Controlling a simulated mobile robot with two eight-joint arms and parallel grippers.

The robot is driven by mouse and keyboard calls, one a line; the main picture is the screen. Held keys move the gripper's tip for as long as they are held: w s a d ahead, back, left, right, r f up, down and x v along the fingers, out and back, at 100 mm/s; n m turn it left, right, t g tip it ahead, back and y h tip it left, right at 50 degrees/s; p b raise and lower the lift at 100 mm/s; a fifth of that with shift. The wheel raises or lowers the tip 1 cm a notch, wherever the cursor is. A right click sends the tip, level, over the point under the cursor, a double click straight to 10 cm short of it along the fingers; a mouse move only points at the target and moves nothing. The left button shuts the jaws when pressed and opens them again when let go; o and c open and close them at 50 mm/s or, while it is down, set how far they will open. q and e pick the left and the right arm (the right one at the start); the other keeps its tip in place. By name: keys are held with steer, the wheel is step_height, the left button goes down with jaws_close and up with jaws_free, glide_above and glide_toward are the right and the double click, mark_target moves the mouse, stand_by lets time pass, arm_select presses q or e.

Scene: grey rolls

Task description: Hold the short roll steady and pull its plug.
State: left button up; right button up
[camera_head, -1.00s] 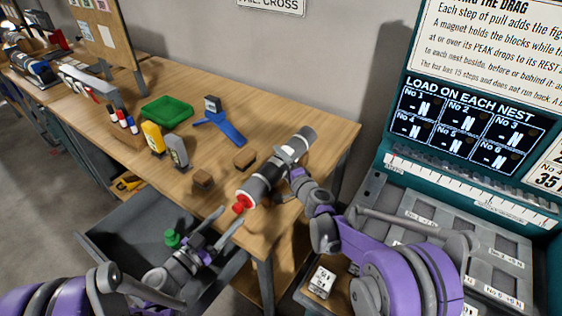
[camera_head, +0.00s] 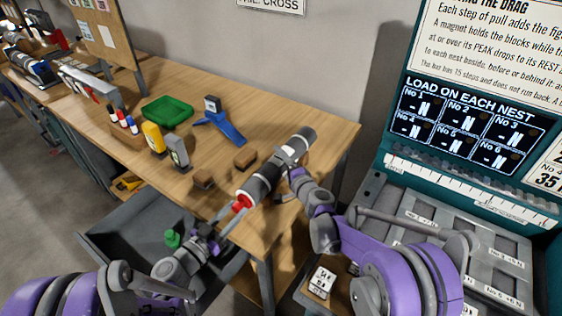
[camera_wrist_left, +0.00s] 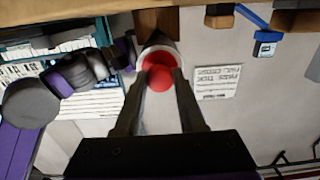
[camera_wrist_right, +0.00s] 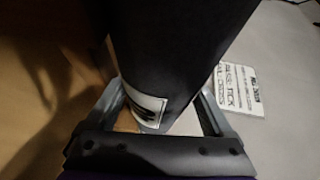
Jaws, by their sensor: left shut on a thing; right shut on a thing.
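The short roll (camera_head: 266,180) is a dark cylinder with a pale band, held tilted above the front right part of the wooden bench. A red plug (camera_head: 240,204) with a round knob sits at its lower left end. My right gripper (camera_head: 288,166) is shut around the roll's body; the dark roll (camera_wrist_right: 185,45) with a white label fills the right wrist view between its fingers. My left gripper (camera_head: 236,213) is shut on the plug; in the left wrist view the red knob (camera_wrist_left: 160,79) lies between the fingertips, in front of the roll's pale-rimmed end.
Two wooden blocks (camera_head: 245,158) stand on the bench behind the roll. A green tray (camera_head: 167,111), a blue stand (camera_head: 222,127) and yellow and grey devices (camera_head: 177,151) stand further back. An open grey drawer (camera_head: 120,222) is below left. A teal load panel (camera_head: 392,140) stands right.

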arm_select(q)
steer(key=shift+r, duration=0.1)
steer(key=shift+c, duration=0.2)
steer(key=v, duration=0.6)
steer(key=shift+s, duration=0.2)
stand_by(0.6)
steer(key=shift+a, duration=0.15)
arm_select(e)
steer(key=o, duration=1.4)
arm_select(q)
step_height(320, 180, up, 5)
arm_select(e)
steer(key=shift+s+d, duration=0.1)
